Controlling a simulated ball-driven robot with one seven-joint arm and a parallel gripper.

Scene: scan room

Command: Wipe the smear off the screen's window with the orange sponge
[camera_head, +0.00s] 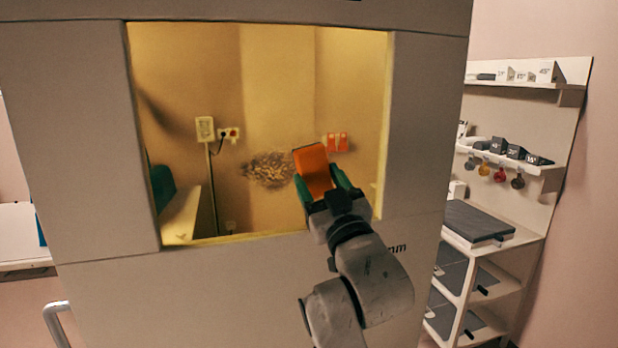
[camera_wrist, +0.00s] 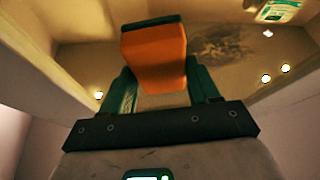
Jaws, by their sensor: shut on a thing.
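The screen is a large pale panel (camera_head: 90,150) with a yellow-tinted window (camera_head: 200,85) in it. A brown speckled smear (camera_head: 265,169) lies on the window, right of its middle and low. The smear also shows in the wrist view (camera_wrist: 222,45), to the right of the sponge. My gripper (camera_head: 322,185), with green fingers, is shut on the orange sponge (camera_head: 313,170). The sponge is just right of the smear in the head view, in front of the window. I cannot tell whether it touches the glass. In the wrist view the sponge (camera_wrist: 155,57) sits between the fingers.
A shelf unit (camera_head: 560,120) stands to the right, with small blocks, hanging coloured tags and dark pads (camera_head: 478,220). A metal handle (camera_head: 57,322) is at the lower left. A pale table (camera_head: 18,235) is at the far left. The window's left part is clear of my arm.

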